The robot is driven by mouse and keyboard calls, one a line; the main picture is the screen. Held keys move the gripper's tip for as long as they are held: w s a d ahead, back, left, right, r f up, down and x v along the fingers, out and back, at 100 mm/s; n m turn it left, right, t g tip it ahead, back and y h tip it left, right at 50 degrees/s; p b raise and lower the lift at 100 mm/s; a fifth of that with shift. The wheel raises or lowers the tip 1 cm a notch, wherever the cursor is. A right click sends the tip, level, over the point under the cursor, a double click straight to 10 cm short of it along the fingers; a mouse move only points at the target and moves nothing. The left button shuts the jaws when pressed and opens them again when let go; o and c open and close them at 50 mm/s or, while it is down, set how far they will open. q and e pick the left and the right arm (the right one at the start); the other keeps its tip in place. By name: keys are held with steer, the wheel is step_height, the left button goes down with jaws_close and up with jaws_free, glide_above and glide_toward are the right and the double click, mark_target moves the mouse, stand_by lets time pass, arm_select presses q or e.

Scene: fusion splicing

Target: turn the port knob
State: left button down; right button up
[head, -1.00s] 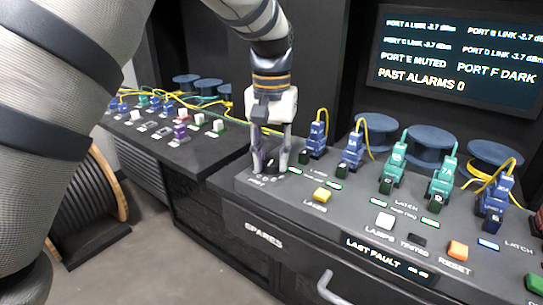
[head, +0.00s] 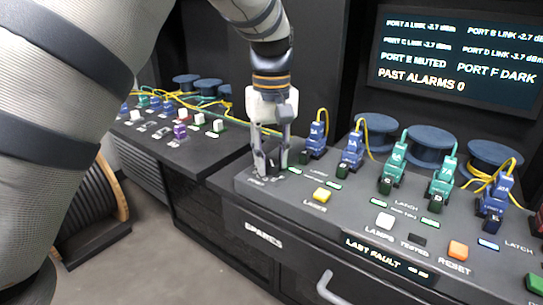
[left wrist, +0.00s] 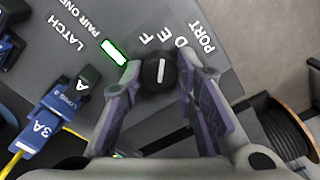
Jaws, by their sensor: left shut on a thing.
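The port knob (left wrist: 158,75) is a round black knob with a white line on top, at the front left corner of the grey console. In the left wrist view the line runs nearly up and down, toward the printed letters by the PORT label (left wrist: 203,38). My left gripper (head: 271,166) points down over the knob in the head view. Its fingers (left wrist: 159,82) are shut on the knob, one on each side. In the head view the fingers hide most of the knob. My right gripper is not in view.
A blue plug (head: 315,140) with a yellow cable stands just right of the gripper. A yellow button (head: 321,195) and a white button (head: 384,221) lie farther right. The screen (head: 458,57) reads port E muted, port F dark. A lower panel with several plugs lies left.

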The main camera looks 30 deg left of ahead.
mark_target(271, 162)
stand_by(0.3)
arm_select(q)
steer(key=c, duration=1.2)
jaws_free()
step_height(271, 162, up, 12)
steer(key=shift+r, duration=0.1)
